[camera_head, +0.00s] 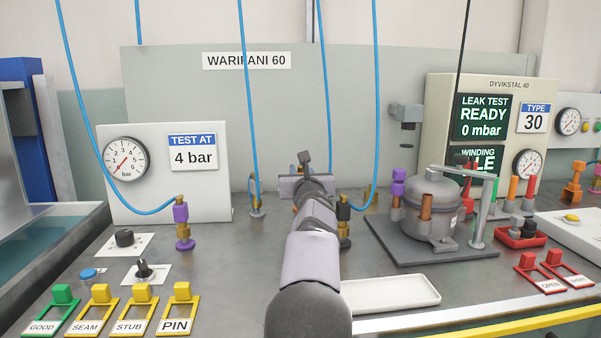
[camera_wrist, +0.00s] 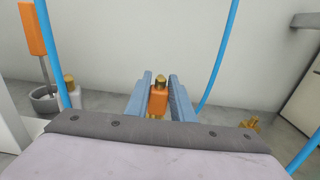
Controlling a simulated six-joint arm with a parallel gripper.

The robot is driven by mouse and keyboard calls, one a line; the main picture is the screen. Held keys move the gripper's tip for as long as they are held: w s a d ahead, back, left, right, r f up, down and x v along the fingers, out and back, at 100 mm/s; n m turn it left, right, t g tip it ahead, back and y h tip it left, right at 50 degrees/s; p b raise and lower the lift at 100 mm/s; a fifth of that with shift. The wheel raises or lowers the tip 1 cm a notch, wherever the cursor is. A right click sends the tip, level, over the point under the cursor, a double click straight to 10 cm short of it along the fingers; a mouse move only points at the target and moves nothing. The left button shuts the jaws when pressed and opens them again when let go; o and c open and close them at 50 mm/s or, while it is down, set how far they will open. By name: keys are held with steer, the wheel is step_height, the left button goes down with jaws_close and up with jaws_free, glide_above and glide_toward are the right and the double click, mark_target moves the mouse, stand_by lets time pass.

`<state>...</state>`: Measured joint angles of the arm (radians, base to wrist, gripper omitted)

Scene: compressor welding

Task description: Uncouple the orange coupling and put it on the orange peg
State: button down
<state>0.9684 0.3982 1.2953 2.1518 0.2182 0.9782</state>
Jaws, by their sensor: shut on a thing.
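The orange coupling (camera_wrist: 157,104) shows in the wrist view, with a brass tip on top, between the two grey-blue fingers of my gripper (camera_wrist: 158,92). The fingers are shut on it. It looks upright, but its lower end is hidden by my gripper body, so I cannot tell whether it is still joined to anything below. An orange block on a thin rod (camera_wrist: 33,28) stands at the upper left of the wrist view, over a round grey base; I cannot tell if this is the orange peg. In the head view my arm hides the held coupling.
Blue hoses (camera_head: 323,80) hang around my arm. A purple coupling (camera_head: 181,213) stands to the left. A compressor (camera_head: 432,193) on a dark plate stands to the right, beside a white tray (camera_head: 390,293). Labelled yellow and green holders (camera_head: 130,318) line the front left.

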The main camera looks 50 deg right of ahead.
steer(key=shift+f+b, duration=0.35)
steer(key=shift+f, duration=0.05)
steer(key=c, duration=1.5)
jaws_free()
steer(key=shift+o, duration=0.2)
steer(key=shift+r, duration=0.1)
step_height(320, 180, up, 10)
steer(key=p, duration=0.8)
